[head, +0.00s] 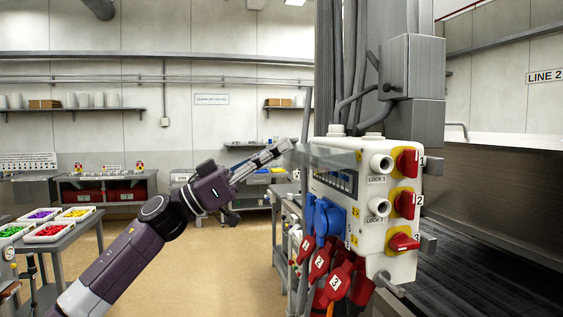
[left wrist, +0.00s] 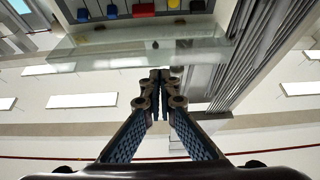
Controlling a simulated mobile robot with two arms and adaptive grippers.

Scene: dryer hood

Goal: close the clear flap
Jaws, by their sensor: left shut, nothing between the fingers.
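The clear flap (head: 333,157) is a see-through sheet on the white control box (head: 350,238). It stands raised, sticking out to the left above a row of small breakers (head: 333,180). In the left wrist view the flap (left wrist: 110,42) spans the upper part as a glassy strip. My left gripper (head: 284,147) is shut and empty, with its tips at the flap's outer left edge. In the left wrist view its closed fingertips (left wrist: 159,74) are just at the flap's near edge; I cannot tell whether they touch. My right gripper is in neither view.
Red rotary switches (head: 406,204) and grey lock knobs are on the box's right face. Blue sockets (head: 328,218) and red plugs (head: 337,284) hang below the flap. Grey conduits (head: 352,80) rise behind. A table with coloured trays (head: 48,232) stands left; the floor between is clear.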

